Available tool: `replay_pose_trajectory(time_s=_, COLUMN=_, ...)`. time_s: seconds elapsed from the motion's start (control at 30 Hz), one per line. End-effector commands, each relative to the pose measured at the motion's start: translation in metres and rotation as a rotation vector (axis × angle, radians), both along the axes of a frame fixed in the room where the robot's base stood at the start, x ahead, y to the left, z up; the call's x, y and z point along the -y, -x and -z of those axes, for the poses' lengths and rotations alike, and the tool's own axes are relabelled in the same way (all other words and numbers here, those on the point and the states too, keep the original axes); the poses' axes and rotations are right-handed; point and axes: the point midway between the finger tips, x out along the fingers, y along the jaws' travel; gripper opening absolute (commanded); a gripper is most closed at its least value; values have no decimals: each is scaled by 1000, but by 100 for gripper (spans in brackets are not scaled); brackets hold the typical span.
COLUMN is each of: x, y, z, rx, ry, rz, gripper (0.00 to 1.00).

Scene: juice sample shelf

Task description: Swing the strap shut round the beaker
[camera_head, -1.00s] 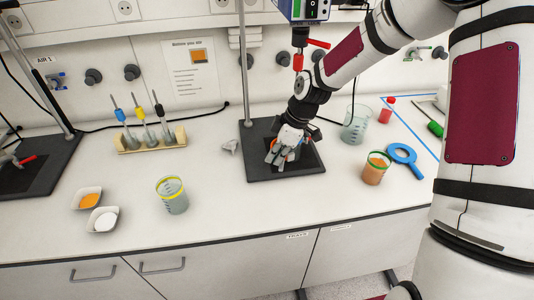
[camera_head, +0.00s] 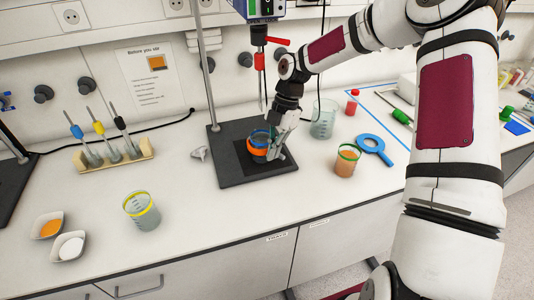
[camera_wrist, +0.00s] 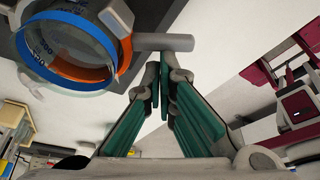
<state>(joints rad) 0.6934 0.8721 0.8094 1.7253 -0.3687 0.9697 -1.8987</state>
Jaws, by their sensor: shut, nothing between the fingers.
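The beaker (camera_head: 261,135) with a blue rim stands over the black stand base, an orange band (camera_head: 257,152) round its side. In the wrist view the beaker (camera_wrist: 60,45) fills the upper left, with the orange band (camera_wrist: 124,55) along its right side. A grey curved piece (camera_wrist: 117,18) and a short grey bar (camera_wrist: 165,42) stick out beside it; I cannot tell whether these belong to the strap or whether it is closed. My gripper (camera_head: 278,154) is just right of the beaker. Its green-padded fingers (camera_wrist: 163,72) are shut and empty, tips close to the bar; contact is unclear.
The stand base (camera_head: 232,176) carries an upright rod (camera_head: 205,70). A yellow-rimmed beaker (camera_head: 142,211) stands front left. The front middle bench is clear.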

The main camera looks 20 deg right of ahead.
Motion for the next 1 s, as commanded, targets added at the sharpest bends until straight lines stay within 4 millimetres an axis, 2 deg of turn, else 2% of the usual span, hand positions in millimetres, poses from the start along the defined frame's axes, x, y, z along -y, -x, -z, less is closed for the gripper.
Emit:
replay_pose_trajectory(time_s=0.27, x=8, y=-4, z=0, rx=-1, ry=1, rz=5, gripper=0)
replay_pose_trajectory(time_s=0.83, x=9, y=-5, z=-1, rx=0, ry=1, rz=6, gripper=0)
replay_pose_trajectory(time_s=1.0, x=12, y=-8, z=-11, rx=4, ry=3, rz=7, gripper=0)
